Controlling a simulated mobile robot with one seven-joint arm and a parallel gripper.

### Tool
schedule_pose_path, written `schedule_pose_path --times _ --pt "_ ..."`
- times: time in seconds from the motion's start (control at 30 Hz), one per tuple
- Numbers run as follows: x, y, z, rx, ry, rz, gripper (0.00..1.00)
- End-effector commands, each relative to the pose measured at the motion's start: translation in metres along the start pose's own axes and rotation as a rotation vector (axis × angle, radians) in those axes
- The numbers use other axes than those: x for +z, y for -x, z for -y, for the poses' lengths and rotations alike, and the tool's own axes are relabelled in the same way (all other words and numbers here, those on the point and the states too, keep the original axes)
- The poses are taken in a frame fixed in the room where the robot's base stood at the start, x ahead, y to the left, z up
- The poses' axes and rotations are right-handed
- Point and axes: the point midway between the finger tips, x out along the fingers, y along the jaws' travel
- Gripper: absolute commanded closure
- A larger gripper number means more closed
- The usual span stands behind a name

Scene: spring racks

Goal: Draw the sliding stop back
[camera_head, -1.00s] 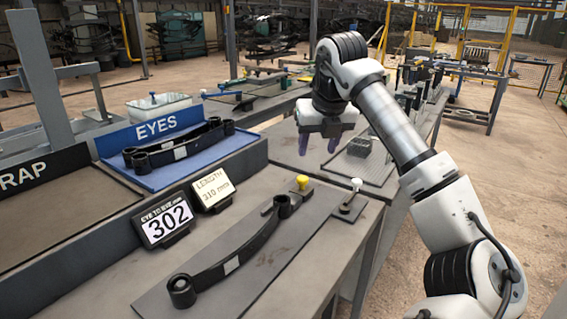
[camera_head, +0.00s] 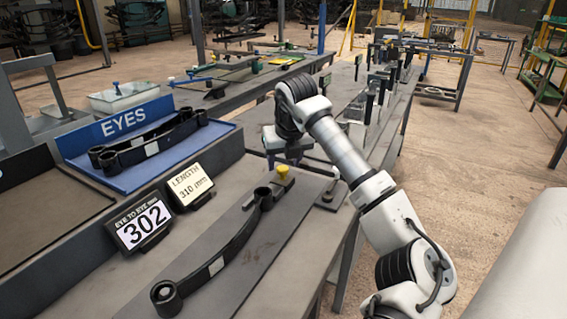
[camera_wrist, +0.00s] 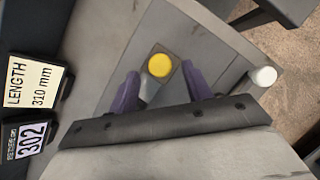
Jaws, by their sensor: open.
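The sliding stop shows as a small block with a yellow knob (camera_head: 282,171) at the far eye of a black leaf spring (camera_head: 238,240) on the grey bench plate. In the wrist view the yellow knob (camera_wrist: 160,65) lies between and slightly beyond my gripper's purple fingertips. My gripper (camera_wrist: 159,78) is open, with a finger on each side of the knob and nothing held. I cannot tell how high the fingertips are above the stop. In the head view the fingertips are largely hidden near the stop.
A white knob (camera_wrist: 264,76) stands on a small plate right of the stop. Signs reading 302 (camera_head: 140,224) and LENGTH 310 mm (camera_head: 190,184) stand left of the spring. A blue EYES tray (camera_head: 80,147) holds another spring.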

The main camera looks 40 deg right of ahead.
Motion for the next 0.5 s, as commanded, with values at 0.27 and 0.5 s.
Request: schedule_pose_path --times 0.27,0.5 --pt "0.000 -0.021 0.000 0.000 0.001 0.000 0.50" --pt "0.000 -0.021 0.000 0.000 0.001 0.000 0.50"
